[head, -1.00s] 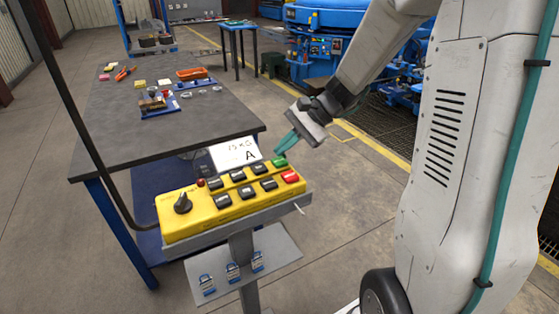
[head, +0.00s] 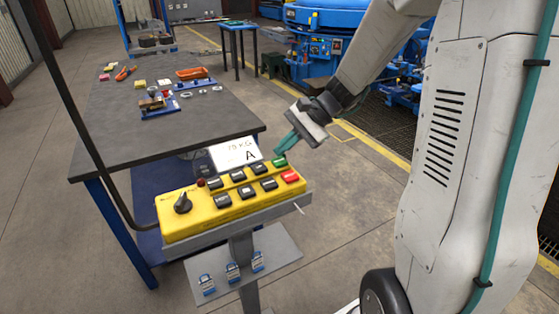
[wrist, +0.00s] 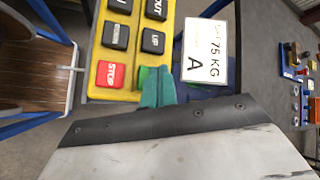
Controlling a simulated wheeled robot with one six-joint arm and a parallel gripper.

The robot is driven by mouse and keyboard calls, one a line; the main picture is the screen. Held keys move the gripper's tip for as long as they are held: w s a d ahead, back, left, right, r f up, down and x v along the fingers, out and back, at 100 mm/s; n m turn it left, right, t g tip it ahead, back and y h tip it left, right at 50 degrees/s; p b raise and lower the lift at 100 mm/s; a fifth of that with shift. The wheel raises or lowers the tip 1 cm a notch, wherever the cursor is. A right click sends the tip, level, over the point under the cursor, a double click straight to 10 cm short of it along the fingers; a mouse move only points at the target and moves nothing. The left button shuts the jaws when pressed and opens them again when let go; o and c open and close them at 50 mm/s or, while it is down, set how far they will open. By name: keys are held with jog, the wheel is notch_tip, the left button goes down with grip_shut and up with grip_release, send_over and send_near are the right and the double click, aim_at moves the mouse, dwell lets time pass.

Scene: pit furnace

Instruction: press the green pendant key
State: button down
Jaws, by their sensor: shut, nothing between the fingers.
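The yellow pendant box (head: 228,204) lies on a grey stand, with black keys, a red key (head: 291,176) and a green key (head: 279,162) at its right end. My gripper (head: 281,150) is shut and empty, with its teal fingertips at the green key from above. In the wrist view the teal fingers (wrist: 157,86) cover most of the green key (wrist: 142,75), and only a green edge shows at their left. The red STOP key (wrist: 110,75) is beside it. I cannot tell whether the tips touch the key or whether it is pressed down.
A white card (head: 235,153) reading 75 KG and A stands behind the box, close to my fingers. A dark rotary knob (head: 183,203) is at the box's left. A workbench (head: 140,125) with small parts stands behind.

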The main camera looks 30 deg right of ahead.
aim_at(284, 160)
jog(key=shift+f, duration=0.4)
jog(key=shift+f, duration=0.45)
dwell(0.6)
jog(key=shift+r, duration=0.9)
jog(key=shift+r, duration=2.5)
